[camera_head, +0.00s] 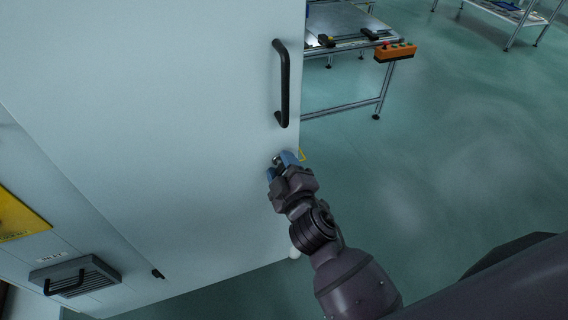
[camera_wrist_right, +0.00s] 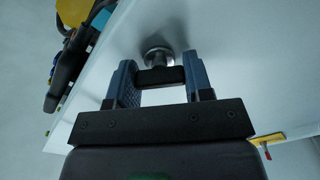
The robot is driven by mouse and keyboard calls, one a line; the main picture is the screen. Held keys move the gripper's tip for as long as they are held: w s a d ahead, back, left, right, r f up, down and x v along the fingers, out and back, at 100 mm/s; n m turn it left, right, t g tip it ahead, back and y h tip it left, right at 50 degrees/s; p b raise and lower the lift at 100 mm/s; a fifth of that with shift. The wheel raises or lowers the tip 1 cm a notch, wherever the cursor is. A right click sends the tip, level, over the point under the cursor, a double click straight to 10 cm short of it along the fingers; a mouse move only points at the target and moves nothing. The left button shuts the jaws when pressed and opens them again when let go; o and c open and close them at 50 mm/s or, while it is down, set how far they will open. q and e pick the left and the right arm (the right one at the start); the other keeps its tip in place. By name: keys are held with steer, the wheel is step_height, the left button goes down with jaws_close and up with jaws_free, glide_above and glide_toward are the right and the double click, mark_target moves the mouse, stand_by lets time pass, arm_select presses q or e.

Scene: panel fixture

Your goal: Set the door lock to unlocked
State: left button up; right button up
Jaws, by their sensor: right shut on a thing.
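The door lock (camera_head: 277,159) is a small knob on the pale door panel (camera_head: 180,110), near its right edge and below the black door handle (camera_head: 283,85). In the right wrist view the lock shows as a round silver base (camera_wrist_right: 158,54) with a dark grip piece (camera_wrist_right: 160,76) in front. My right gripper (camera_head: 281,165) is at the lock, its blue fingers on either side of the dark piece and shut on it. The dark piece lies roughly crosswise between the fingers (camera_wrist_right: 160,82). Lock markings cannot be made out. My left gripper is not in view.
A metal-framed table (camera_head: 345,20) with an orange button box (camera_head: 395,51) stands behind the door to the right. A grey vented box (camera_head: 75,280) and a yellow plate (camera_head: 18,215) are at lower left.

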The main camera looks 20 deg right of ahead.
steer(key=n+p, duration=0.1)
steer(key=n, duration=0.2)
steer(key=shift+r, duration=0.15)
steer(key=shift+n, duration=0.7)
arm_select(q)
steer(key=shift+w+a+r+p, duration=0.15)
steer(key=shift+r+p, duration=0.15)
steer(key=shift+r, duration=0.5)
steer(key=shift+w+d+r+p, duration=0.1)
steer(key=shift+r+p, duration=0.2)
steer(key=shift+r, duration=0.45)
arm_select(e)
steer(key=shift+n, duration=1.5)
steer(key=shift+f, duration=0.2)
steer(key=o, duration=0.9)
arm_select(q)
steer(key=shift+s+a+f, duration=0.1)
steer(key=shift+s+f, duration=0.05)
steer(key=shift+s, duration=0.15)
